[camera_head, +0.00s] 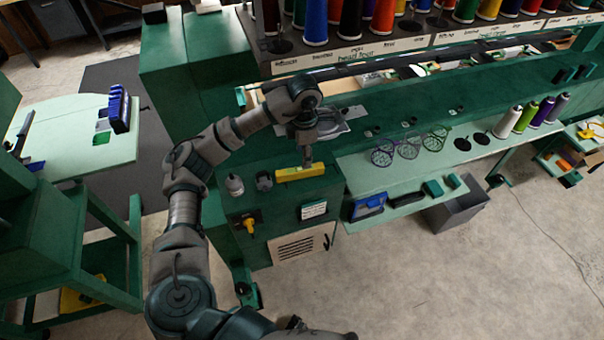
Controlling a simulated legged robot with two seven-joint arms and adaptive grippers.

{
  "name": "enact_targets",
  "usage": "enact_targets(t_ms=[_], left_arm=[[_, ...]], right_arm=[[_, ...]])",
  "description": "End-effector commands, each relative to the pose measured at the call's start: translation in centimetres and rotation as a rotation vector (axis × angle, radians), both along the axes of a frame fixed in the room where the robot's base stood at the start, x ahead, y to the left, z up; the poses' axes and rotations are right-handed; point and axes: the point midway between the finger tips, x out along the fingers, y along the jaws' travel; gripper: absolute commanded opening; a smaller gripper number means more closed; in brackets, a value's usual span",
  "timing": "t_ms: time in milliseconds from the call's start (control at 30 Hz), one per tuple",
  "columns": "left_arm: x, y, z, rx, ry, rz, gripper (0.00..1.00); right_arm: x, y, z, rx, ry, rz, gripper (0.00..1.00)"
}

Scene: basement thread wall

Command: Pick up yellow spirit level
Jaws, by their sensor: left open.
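The fingers are small and partly merge with the wrist in this view. My right gripper does not show clearly.
A lower shelf holds a blue box (368,207). A grey bin (457,208) stands on the floor.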

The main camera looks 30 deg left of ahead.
Motion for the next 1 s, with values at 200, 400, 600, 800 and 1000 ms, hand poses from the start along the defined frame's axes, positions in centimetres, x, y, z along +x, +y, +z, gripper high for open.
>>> enact_targets(t_ms=[200, 400, 600, 800, 1000], left_arm=[[-0.1, 0.6, -3.0, -0.004, -0.001, 0.001, 0.56], [0.1, 0.6, -4.8, -0.004, 0.001, 0.003, 0.56], [0.3, 0.4, -7.8, -0.003, 0.001, 0.001, 0.56], [0.4, 0.2, -8.6, -0.001, -0.003, 0.000, 0.56], [0.4, 0.5, -8.6, -0.004, -0.002, 0.000, 0.36]], right_arm=[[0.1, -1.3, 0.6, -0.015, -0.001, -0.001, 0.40], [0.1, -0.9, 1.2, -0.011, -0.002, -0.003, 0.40], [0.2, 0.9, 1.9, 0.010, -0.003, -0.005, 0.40], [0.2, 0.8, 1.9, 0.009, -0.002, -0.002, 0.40], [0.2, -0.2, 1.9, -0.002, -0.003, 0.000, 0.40]])
